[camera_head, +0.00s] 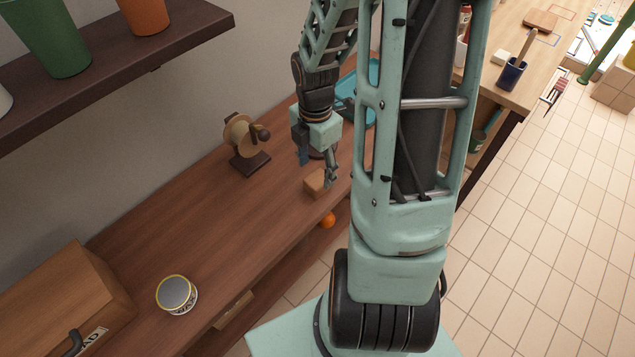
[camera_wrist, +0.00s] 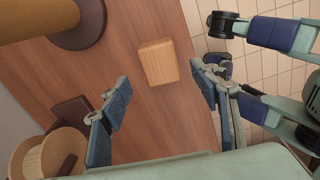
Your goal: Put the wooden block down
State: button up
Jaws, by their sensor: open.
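The wooden block (camera_head: 314,184) is a small light-brown block on the brown wooden counter (camera_head: 215,215), near its front edge. In the wrist view the block (camera_wrist: 158,62) lies between and beyond the fingertips, with bare counter showing on both sides of it. My gripper (camera_head: 316,171) points down at the block in the head view, where a finger partly overlaps it. In the wrist view my gripper (camera_wrist: 163,84) has its two fingers spread wide, with nothing held. I cannot tell the exact height of the fingertips over the counter.
A wooden spool on a dark stand (camera_head: 246,143) is left of my gripper. A tan cylinder on a dark round base (camera_wrist: 75,25) stands close by. An orange ball (camera_head: 327,220) is by the counter's front edge. A tin (camera_head: 177,294) stands farther left, with clear counter between.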

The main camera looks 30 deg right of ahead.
aim_at(317, 179)
jog(key=shift+d+f+b, duration=0.15)
jog(key=shift+f+b, duration=0.05)
jog(key=shift+f, duration=1.3)
jog(key=shift+d+f+b, duration=0.1)
jog(key=shift+f+b, duration=0.1)
jog(key=shift+f, duration=1.3)
jog(key=c, duration=1.4)
jog(key=shift+r, duration=0.25)
